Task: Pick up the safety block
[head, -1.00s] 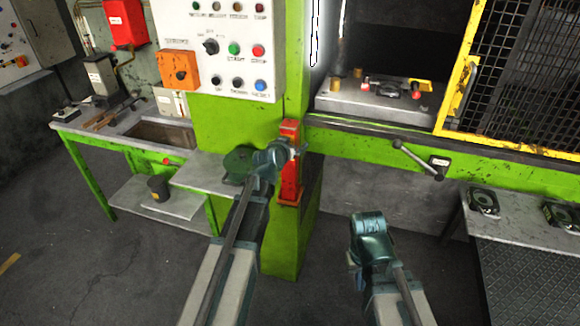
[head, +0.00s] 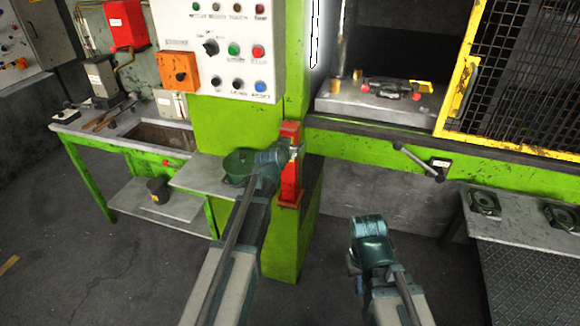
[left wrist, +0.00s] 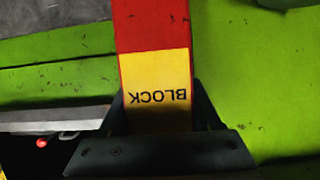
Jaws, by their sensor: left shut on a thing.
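The safety block is a red upright bar (head: 290,188) against the green press column in the head view. In the left wrist view its red length and yellow band (left wrist: 155,75) with the upside-down word BLOCK run between my fingers. My left gripper (left wrist: 160,120) is shut on the block at the yellow band. In the head view the left gripper (head: 292,150) reaches the block's upper part, and my wrist hides some of it. My right gripper (head: 370,238) is low in front of the press, away from the block. Its fingers are hidden.
A control panel (head: 225,45) is above the block. A lever (head: 418,160) sticks out from the press front to the right. A side table (head: 525,245) with dies is at right. A workbench (head: 95,140) is at left. Open floor lies between.

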